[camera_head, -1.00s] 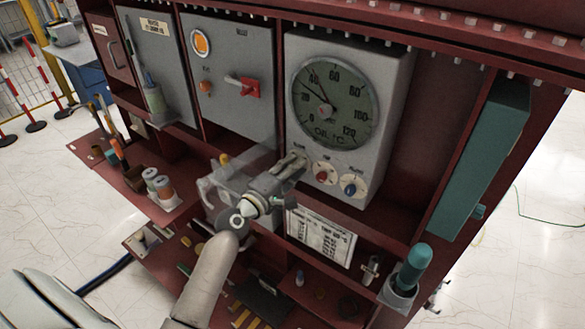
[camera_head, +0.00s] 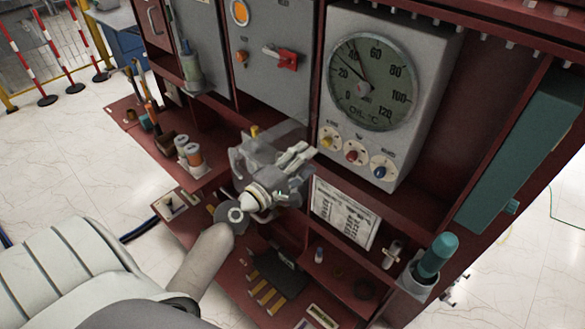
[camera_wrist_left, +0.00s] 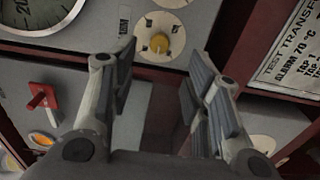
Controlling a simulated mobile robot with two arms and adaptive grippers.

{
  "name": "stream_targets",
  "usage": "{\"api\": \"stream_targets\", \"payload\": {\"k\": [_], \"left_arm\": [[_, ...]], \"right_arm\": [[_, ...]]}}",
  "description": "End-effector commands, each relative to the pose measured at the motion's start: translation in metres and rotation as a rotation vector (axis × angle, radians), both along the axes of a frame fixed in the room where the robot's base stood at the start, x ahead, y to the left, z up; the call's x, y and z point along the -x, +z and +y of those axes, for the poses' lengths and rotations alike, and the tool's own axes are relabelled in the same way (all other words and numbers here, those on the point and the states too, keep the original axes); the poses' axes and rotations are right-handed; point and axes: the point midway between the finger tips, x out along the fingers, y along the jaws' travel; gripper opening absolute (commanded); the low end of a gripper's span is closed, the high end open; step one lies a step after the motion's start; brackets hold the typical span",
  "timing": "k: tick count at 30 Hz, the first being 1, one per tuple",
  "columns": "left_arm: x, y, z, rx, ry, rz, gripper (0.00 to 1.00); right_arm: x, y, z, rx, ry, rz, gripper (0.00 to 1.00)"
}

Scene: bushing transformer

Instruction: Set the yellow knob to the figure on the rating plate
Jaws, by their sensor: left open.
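The yellow knob (camera_head: 328,141) sits on a round pale dial at the lower left of the grey gauge box (camera_head: 420,120). It also shows at the top middle of the left wrist view (camera_wrist_left: 160,43), ahead of the open fingers. My left gripper (camera_head: 302,157) is open and empty, just left of and below the knob, apart from it; its fingers frame the knob in the wrist view. The white rating plate (camera_head: 343,215) is mounted below the box. In the wrist view the plate (camera_wrist_left: 292,52) reads "ALARM 70 °C" and is cut off at right.
A red knob (camera_head: 353,156) and a blue knob (camera_head: 380,172) sit right of the yellow one, under the temperature gauge (camera_head: 370,82). A red switch handle (camera_head: 285,60) is on the grey panel at left. A teal-handled tool (camera_head: 436,258) stands in a holder at lower right.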

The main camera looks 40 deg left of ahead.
Motion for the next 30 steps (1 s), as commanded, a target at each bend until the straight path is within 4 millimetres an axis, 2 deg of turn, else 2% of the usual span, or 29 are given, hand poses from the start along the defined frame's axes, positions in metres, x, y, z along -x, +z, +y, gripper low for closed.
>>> {"api": "stream_targets", "payload": {"k": [3,9,30], "left_arm": [[0.020,-0.001,0.002,0.000,-0.002,0.003,0.44],[0.038,0.000,0.005,0.000,-0.001,0.001,0.44],[0.042,-0.004,0.006,-0.003,0.000,0.006,0.44]], "right_arm": [[0.000,0.000,0.000,0.000,0.000,0.000,0.00],[0.000,0.000,0.000,0.000,0.000,0.000,0.00],[0.000,-0.001,0.000,0.000,0.000,0.000,0.00]]}}
